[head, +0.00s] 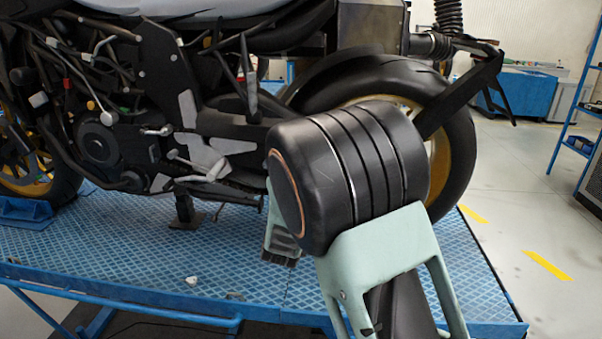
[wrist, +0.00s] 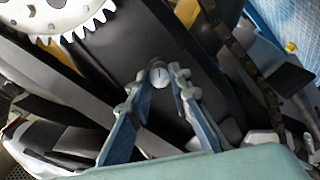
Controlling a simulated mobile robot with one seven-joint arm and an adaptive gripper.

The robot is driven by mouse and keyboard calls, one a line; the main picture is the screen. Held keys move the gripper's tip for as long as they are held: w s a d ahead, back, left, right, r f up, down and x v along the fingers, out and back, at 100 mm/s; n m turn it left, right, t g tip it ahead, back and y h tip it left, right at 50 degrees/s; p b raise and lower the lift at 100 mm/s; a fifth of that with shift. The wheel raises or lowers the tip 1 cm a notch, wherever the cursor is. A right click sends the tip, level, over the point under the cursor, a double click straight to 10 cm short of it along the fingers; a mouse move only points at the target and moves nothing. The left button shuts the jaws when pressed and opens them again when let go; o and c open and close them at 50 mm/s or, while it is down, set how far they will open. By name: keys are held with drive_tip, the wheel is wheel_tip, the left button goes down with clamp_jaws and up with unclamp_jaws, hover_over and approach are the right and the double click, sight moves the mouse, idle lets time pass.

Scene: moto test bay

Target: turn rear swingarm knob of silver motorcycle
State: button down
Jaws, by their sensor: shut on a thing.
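The silver motorcycle (head: 150,95) stands on a blue lift platform, its rear wheel (head: 455,140) behind my arm in the head view. In the wrist view, the knob (wrist: 160,76) is a small, round, pale piece with a dark line across it, on the dark swingarm (wrist: 135,55). My gripper (wrist: 160,78) has its two fingertips on either side of the knob, shut on it. In the head view my wrist hides the knob and most of the gripper; only part of one finger (head: 280,245) shows.
The blue lift platform (head: 120,245) has a ridged top. A blue shelf rack (head: 575,90) stands at the far right.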

idle(0.5)
drive_tip(key=c, duration=1.8)
unclamp_jaws()
drive_tip(key=shift+o, duration=0.2)
drive_tip(key=shift+s, duration=0.1)
drive_tip(key=s, duration=1.2)
drive_tip(key=shift+a, duration=0.15)
drive_tip(key=shift+w, duration=0.1)
